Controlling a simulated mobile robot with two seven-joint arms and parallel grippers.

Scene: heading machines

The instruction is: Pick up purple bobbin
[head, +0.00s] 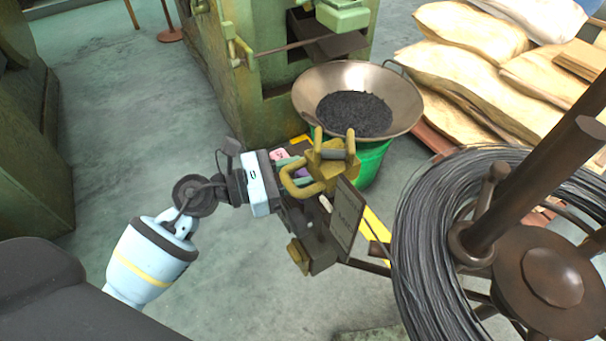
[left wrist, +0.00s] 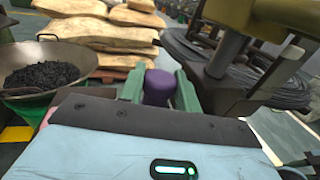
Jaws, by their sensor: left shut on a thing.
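The purple bobbin (left wrist: 160,87) sits between the two green fingers of my left gripper (left wrist: 160,93) in the left wrist view. The fingers are shut on its sides. In the head view only a small purple patch of the bobbin (head: 302,173) shows between the fingers, beside a yellow metal fixture (head: 328,165) that hides part of it. I cannot tell whether the bobbin still touches a support below. My right gripper is not in view.
A wide metal pan (head: 400,113) of dark bits stands on a green drum (head: 372,163) behind the gripper. A large wire coil (head: 418,235) on a brown spindle stands at right. Pale sacks (head: 460,75) lie at back right. The floor at left (head: 105,130) is clear.

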